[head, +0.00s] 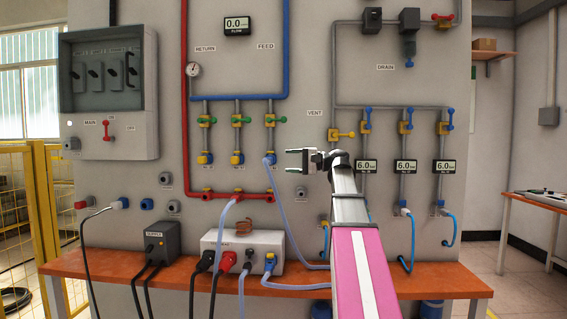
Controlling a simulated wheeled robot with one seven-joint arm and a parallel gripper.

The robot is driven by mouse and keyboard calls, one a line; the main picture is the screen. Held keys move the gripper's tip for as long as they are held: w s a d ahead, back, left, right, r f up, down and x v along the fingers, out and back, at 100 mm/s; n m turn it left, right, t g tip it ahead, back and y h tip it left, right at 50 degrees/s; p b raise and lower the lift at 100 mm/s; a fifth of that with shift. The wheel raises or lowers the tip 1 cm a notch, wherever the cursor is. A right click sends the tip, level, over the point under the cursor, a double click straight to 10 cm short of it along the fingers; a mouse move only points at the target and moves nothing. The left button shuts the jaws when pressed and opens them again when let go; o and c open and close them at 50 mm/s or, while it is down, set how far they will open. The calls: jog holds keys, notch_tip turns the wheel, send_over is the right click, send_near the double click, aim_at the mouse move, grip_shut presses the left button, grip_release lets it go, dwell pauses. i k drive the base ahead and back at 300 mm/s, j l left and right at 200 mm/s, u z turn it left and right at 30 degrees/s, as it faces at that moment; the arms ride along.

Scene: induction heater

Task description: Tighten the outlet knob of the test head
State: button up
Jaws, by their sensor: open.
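My gripper (296,158) is open and empty, pointing left in front of the wall panel. It is above and to the right of the white box, apart from it.
The orange bench (100,264) runs along the wall panel. A dark supply box (162,240) stands left of the white box. Hoses (284,215) hang from the panel to the bench. A yellow fence (45,205) is at left, a side table (533,200) at right.

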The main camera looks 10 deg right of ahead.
aim_at(249, 253)
jog(key=k, duration=1)
